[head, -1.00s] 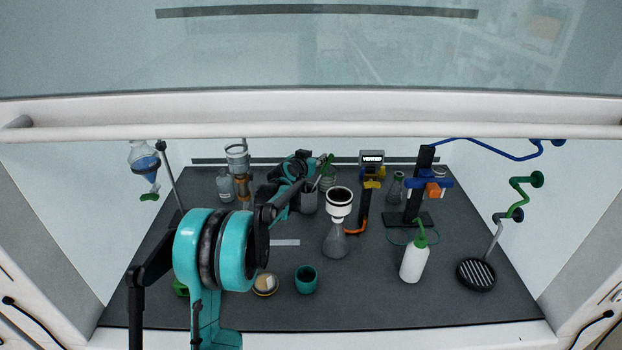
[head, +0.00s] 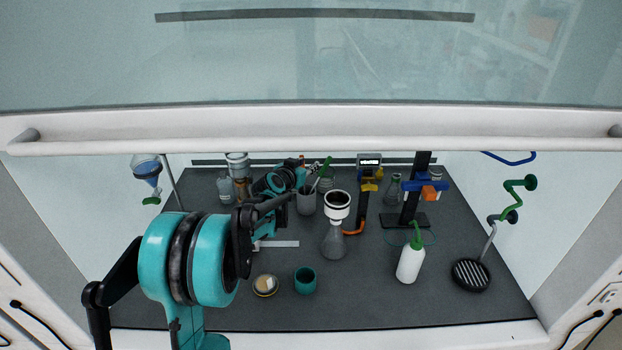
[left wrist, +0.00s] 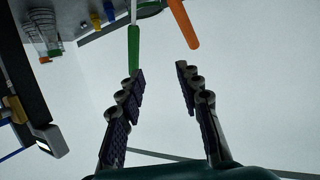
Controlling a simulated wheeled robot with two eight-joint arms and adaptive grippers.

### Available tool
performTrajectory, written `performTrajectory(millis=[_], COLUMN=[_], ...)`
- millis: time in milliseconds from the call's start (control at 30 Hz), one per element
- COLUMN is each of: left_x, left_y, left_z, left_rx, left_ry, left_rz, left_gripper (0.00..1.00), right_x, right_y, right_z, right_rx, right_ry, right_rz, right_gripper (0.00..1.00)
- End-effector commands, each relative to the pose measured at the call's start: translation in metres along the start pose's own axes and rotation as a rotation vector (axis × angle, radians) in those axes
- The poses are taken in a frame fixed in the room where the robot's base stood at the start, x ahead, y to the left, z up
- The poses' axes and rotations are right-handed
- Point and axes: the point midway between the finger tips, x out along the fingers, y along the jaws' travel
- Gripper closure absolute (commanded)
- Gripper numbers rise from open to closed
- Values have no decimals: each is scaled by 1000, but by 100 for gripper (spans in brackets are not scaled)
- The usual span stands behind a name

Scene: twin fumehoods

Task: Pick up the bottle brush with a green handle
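The green handle of the bottle brush (head: 325,166) sticks up from a grey cup (head: 306,203) at the back middle of the bench. In the left wrist view the green handle (left wrist: 134,48) ends right by the left fingertip; I cannot tell whether they touch. An orange handle (left wrist: 183,22) hangs beside it, near the right fingertip. My left gripper (left wrist: 160,75) is open, its fingers apart with nothing between the pads. In the head view my left gripper (head: 306,170) is small and partly hidden by its own arm, near the cup. My right gripper is not in view.
A flask with a white funnel (head: 337,210) stands just right of the cup. A teal beaker (head: 305,282), a round dish (head: 265,285) and a white wash bottle (head: 411,262) stand in front. Bottles (head: 225,188) stand at left. The raised sash bar (head: 320,146) spans above.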

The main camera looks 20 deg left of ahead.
Motion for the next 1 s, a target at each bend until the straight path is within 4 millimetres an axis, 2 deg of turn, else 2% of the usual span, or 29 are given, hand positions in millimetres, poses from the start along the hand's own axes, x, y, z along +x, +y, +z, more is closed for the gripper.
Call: performTrajectory(millis=[133,300,667,900,1000], left_x=[23,42,76,110,117], left_y=[5,16,28,39,41], left_z=[11,28,38,43,42], left_rx=[140,282,306,306,305], left_ry=[-40,-42,-39,-39,-39], left_rz=[115,238,258,257,256], left_gripper=[65,65,65,65,65], right_x=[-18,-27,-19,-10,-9], right_y=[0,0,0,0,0], right_z=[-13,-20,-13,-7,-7], right_rx=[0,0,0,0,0], right_ry=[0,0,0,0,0], right_rz=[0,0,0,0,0], right_gripper=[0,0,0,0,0])
